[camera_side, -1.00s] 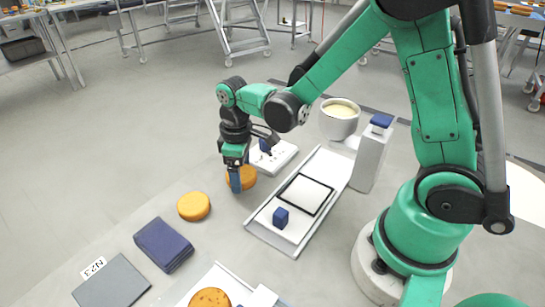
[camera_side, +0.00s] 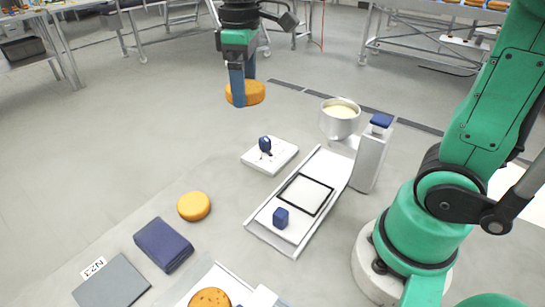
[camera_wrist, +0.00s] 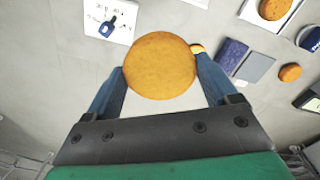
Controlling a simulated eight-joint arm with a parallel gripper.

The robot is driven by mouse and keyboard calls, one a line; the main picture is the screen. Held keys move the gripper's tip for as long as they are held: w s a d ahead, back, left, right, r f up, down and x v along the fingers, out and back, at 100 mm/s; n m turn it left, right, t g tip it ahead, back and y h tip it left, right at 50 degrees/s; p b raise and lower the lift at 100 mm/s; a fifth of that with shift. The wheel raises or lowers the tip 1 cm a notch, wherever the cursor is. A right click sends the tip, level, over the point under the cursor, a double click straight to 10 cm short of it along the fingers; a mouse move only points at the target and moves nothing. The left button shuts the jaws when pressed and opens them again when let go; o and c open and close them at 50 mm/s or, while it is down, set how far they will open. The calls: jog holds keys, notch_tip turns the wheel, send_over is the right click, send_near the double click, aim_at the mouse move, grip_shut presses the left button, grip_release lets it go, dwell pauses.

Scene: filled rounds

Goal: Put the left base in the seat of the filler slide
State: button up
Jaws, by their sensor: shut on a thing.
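My gripper (camera_side: 242,88) is shut on an orange round base (camera_side: 256,92) and holds it high above the floor, beyond the white board. In the wrist view the base (camera_wrist: 160,65) sits between the two blue fingers. A second orange base (camera_side: 194,206) lies at the lower left in the side view; in the wrist view it is mostly hidden behind the held one. The filler slide (camera_side: 258,225) is a long pale tray with a black-framed square seat (camera_side: 305,194), which looks empty. A blue block (camera_side: 281,217) stands at its near end.
A bowl of pale filling (camera_side: 341,116) and a white post with a blue top (camera_side: 370,158) stand by the slide's far end. A white board (camera_side: 270,156) holds a blue-handled item. A navy pad (camera_side: 163,245) and grey plate (camera_side: 111,282) lie lower left.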

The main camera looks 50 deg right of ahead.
jog(key=r, duration=0.1)
send_over(305, 193)
notch_tip(305, 193, down, 20)
jog(key=shift+s+r, duration=0.1)
jog(key=shift+r, duration=0.05)
dwell(0.7)
jog(key=shift+f, duration=0.2)
jog(key=o, duration=0.7)
jog(key=shift+c, duration=0.2)
jog(key=shift+r, duration=0.1)
